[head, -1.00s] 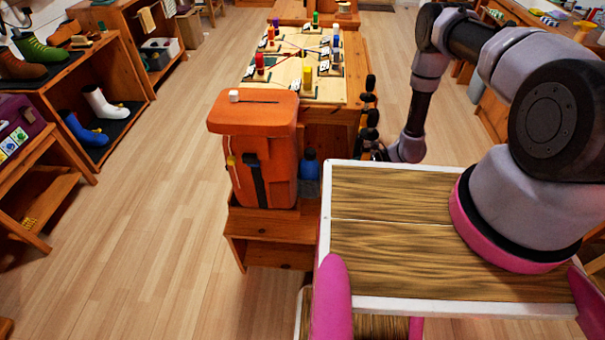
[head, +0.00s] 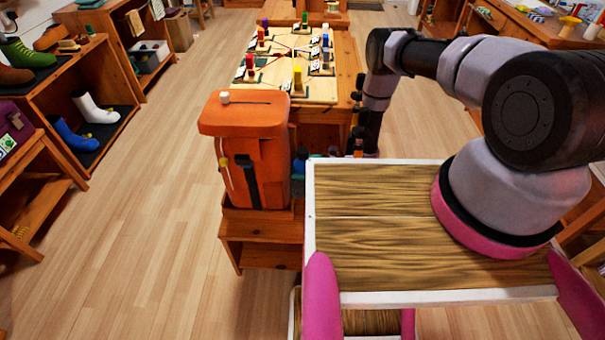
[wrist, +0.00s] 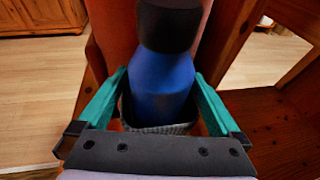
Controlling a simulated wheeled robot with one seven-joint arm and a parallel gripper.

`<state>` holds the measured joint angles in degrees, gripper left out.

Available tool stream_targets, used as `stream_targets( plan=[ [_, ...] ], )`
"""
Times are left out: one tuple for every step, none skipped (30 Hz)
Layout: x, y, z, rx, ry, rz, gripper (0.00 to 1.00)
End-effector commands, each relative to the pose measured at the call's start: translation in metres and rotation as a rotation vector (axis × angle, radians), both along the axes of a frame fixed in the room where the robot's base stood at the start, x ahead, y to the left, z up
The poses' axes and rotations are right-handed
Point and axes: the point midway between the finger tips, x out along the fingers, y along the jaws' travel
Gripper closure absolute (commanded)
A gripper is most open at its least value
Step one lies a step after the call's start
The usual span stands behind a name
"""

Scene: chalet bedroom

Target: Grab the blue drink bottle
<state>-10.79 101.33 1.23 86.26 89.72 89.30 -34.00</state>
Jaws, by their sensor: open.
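The blue drink bottle (wrist: 162,88) stands upright in a dark side pocket of the orange backpack, with a black cap on top, in the wrist view. My gripper (wrist: 160,100) is open, its two green fingers on either side of the bottle's lower body, near the pocket's rim. I cannot tell whether the fingers touch it. In the head view the orange backpack (head: 250,140) stands on a low wooden stand. There the bottle is mostly hidden beside the backpack, with a small dark part of the gripper near it (head: 300,160).
The wooden stand (head: 262,232) bears the backpack. Behind it is a wooden table (head: 330,95) with a board and several coloured pieces. Shelves with boots (head: 75,135) stand at the left. The floor (head: 150,210) between is clear.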

Motion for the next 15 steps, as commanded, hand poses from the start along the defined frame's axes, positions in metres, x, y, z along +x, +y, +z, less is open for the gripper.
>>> stream_targets(
  plan=[
    [-0.0001,0.0010,-0.0005,0.000,0.000,0.001,0.00],
    [0.0001,0.0011,-0.0005,0.000,0.000,0.000,0.00],
    [0.0001,0.0010,-0.0005,-0.001,0.000,0.000,0.00],
    [0.0001,0.0009,-0.0004,-0.001,0.000,0.000,0.00],
    [0.0001,0.0009,-0.0005,-0.001,0.000,0.000,0.00],
    [0.0000,0.0008,-0.0005,-0.001,0.000,0.000,0.00],
    [0.0001,0.0008,-0.0005,-0.001,0.000,0.000,0.08],
    [0.0000,0.0008,-0.0005,-0.001,0.000,0.000,0.19],
    [0.0001,0.0008,-0.0005,-0.001,0.000,0.000,0.34],
    [0.0001,0.0007,-0.0004,-0.001,0.000,0.000,0.46],
    [0.0001,0.0007,-0.0004,-0.001,0.000,0.000,0.57],
    [0.0001,0.0007,-0.0004,-0.001,0.000,0.000,0.73],
    [0.0001,0.0007,-0.0003,-0.001,0.000,0.000,0.84],
    [0.0001,0.0007,-0.0003,-0.001,0.000,0.000,0.96],
    [0.0001,0.0007,-0.0003,-0.001,0.000,0.000,1.00]
  ],
)
